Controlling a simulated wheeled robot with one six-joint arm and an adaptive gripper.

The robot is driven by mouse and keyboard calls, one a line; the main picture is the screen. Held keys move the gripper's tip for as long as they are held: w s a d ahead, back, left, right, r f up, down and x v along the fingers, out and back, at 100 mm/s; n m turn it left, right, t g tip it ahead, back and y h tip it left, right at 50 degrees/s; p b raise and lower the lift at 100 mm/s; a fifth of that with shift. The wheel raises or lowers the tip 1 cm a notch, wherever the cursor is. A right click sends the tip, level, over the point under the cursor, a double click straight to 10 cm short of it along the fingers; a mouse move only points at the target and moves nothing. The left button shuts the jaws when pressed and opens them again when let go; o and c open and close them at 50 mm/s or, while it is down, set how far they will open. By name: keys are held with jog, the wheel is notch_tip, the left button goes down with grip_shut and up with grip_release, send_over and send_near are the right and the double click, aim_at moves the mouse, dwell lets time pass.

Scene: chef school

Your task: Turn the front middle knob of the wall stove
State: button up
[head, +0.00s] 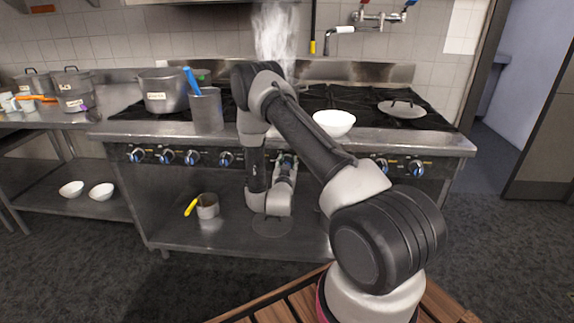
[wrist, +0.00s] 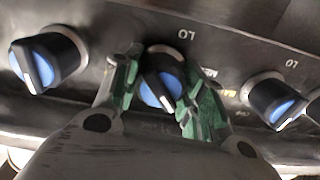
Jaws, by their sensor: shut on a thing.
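The wall stove (head: 290,132) stands ahead in the head view, with a row of black knobs with blue faces along its front panel. My gripper (wrist: 157,92) has green-padded fingers on either side of one knob (wrist: 161,76) in the wrist view, and they are closed on it. The knob's pale pointer ridge is tilted from upright. In the head view my gripper (head: 287,166) is at the front panel around the middle of the row, and my arm hides part of the panel and some knobs there.
Neighbouring knobs flank my gripper at left (wrist: 46,62) and right (wrist: 277,102). A small pot (head: 207,206) sits on the lower shelf.

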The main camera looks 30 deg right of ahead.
jog(key=shift+n, duration=0.4)
jog(key=n, duration=0.4)
jog(key=shift+n, duration=0.3)
jog(key=n, duration=0.6)
jog(key=shift+a+f, duration=0.1)
jog(key=n, duration=0.6)
jog(key=shift+n, duration=0.3)
jog(key=n, duration=0.5)
jog(key=shift+f+n, duration=0.15)
jog(key=shift+n, duration=0.15)
jog(key=o, duration=1)
